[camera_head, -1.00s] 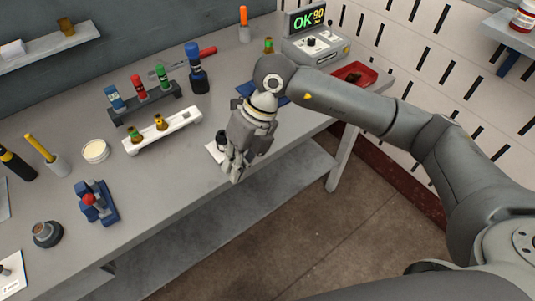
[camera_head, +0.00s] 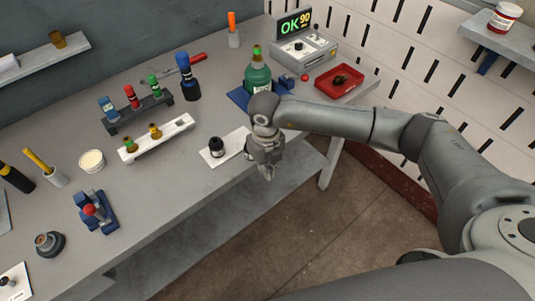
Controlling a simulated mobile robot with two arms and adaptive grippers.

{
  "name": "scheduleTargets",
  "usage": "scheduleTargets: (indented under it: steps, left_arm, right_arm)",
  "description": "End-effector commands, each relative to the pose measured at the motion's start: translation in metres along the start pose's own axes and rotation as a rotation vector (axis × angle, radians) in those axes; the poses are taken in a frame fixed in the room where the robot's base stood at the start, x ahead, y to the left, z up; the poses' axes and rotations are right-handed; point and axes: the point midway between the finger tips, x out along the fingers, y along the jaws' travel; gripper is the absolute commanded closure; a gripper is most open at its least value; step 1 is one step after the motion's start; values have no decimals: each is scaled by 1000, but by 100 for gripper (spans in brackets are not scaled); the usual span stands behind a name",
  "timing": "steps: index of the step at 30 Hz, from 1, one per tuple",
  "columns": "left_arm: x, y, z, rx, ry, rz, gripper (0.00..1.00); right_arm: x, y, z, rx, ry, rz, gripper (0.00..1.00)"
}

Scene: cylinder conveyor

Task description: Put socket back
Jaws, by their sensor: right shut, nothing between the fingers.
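A small black cylindrical piece (camera_head: 216,148), which may be the socket, stands upright on a white plate (camera_head: 233,142) near the bench's front edge. My right gripper (camera_head: 268,174) is shut and empty, pointing down by the front edge to the right of that piece and apart from it. The gripper and wrist cover the plate's right end; a small rounded thing there is partly hidden. A white rack (camera_head: 168,141) left of the plate holds two small amber pieces, one with a green top, and has an empty square slot at its right end. My left gripper is out of view.
A red tray (camera_head: 358,86) and a display box (camera_head: 302,44) reading OK 90 are at the back right. A dark rack (camera_head: 139,115) holds blue, red and green-topped pieces. Open floor lies beyond the front edge.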

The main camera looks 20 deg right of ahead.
Motion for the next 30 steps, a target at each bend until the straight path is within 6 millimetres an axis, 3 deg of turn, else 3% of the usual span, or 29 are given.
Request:
scheduleTargets:
  steps: [9, 23, 30]
  left_arm:
    - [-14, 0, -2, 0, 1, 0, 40]
    - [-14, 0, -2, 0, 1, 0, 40]
    - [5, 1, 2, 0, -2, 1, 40]
  right_arm:
    - [-4, 1, 29, 0, -5, 1, 100]
    - [-3, 0, 34, -1, -5, 2, 100]
    - [2, 1, 45, 0, -8, 2, 100]
